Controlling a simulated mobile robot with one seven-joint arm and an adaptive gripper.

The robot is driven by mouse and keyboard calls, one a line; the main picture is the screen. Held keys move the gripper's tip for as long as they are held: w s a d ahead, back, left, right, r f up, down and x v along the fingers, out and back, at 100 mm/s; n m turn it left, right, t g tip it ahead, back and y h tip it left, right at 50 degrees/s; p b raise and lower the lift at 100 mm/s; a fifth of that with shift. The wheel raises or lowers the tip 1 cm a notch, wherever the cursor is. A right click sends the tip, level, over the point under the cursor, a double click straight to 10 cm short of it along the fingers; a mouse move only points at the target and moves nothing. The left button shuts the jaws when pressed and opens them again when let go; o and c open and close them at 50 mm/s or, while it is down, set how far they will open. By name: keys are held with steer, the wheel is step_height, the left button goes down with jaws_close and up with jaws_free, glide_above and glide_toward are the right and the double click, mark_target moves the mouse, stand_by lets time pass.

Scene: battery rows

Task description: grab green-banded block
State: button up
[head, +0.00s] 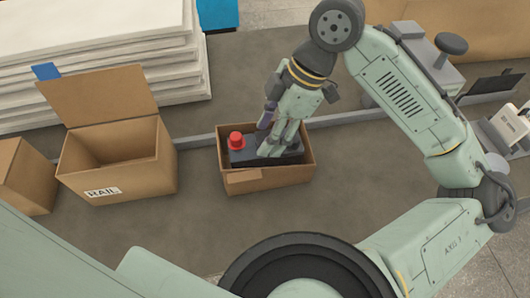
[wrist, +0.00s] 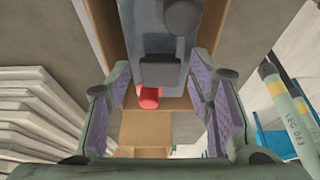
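A dark grey block (head: 243,157) with a red cap (head: 236,140) on its left end lies in an open cardboard box (head: 290,180). In the wrist view the block (wrist: 160,75) looks blue-grey, with a dark knob and the red cap (wrist: 149,98) at its lower end. I see no green band on it; part of it is hidden by my gripper in the head view. My gripper (head: 272,150) reaches down into the box over the block. In the wrist view its purple-padded fingers (wrist: 165,105) are apart, with gaps on both sides of the block.
A taller open box marked RAIL (head: 120,170) stands to the left, and another box (head: 25,175) is at the far left. A stack of white sheets (head: 110,50) lies behind. A grey rail (head: 195,140) runs behind the boxes. The floor in front is clear.

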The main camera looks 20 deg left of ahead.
jaws_close()
stand_by(0.4)
steer(key=shift+r, duration=0.1)
